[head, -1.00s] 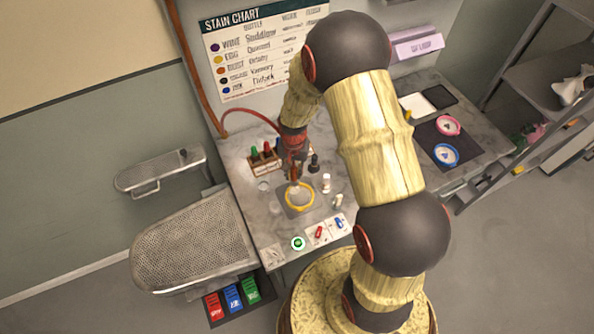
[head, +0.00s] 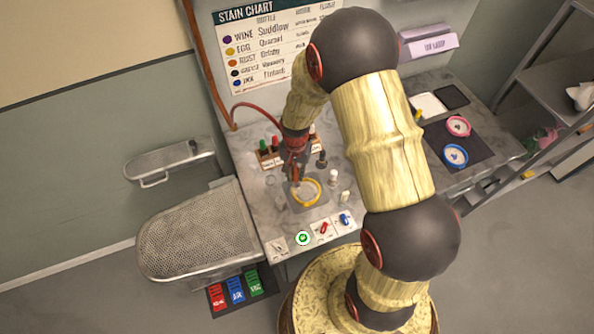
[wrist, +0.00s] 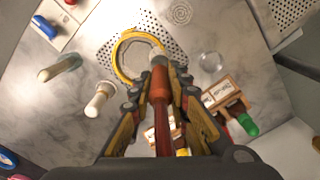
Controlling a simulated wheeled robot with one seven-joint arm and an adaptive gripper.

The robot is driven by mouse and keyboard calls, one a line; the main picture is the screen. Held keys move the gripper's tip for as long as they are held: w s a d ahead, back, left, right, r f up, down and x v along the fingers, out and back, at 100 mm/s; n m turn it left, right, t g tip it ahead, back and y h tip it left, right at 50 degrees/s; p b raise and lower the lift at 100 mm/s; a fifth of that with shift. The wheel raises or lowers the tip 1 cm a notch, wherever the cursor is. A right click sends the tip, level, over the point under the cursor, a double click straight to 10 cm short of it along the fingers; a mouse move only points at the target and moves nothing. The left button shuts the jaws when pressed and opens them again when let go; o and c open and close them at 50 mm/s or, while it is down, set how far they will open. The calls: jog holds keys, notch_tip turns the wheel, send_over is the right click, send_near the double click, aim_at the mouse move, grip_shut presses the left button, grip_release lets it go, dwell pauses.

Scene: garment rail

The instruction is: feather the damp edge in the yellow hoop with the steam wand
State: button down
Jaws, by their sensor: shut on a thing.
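My gripper (head: 295,166) is shut on the steam wand, whose reddish shaft and orange end (wrist: 159,80) show between the fingers in the wrist view. The yellow hoop (head: 317,200) lies on a grey perforated plate on the marble counter, with pale cloth inside. It also shows in the wrist view (wrist: 118,63). The wand's end is over the hoop's rim in the wrist view; I cannot tell whether it touches. In the head view my gripper is above the hoop's left side. The damp edge on the cloth is not clear to see.
A wooden rack (head: 270,158) with coloured bottles stands behind the hoop. A dark bottle (head: 322,160) and white-capped vials (head: 333,177) stand close right. Cards with red and blue pieces (head: 324,229) lie in front. Pink (head: 458,126) and blue (head: 455,155) hoops lie farther right.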

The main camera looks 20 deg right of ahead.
jog(key=shift+s, duration=0.2)
jog(key=shift+s+a, duration=0.2)
jog(key=shift+s, duration=0.35)
jog(key=shift+s+a, duration=0.15)
jog(key=shift+s, duration=0.35)
jog(key=shift+s, duration=0.15)
jog(key=shift+s+d, duration=0.2)
jog(key=shift+s, duration=0.35)
jog(key=shift+s+d, duration=0.2)
jog(key=shift+s, duration=0.3)
jog(key=shift+s+d+p, duration=0.15)
jog(key=shift+s+d, duration=0.2)
jog(key=shift+d, duration=0.2)
jog(key=shift+s+d+p, duration=0.15)
jog(key=shift+s+d, duration=0.15)
jog(key=shift+d, duration=0.2)
jog(key=shift+d, duration=0.1)
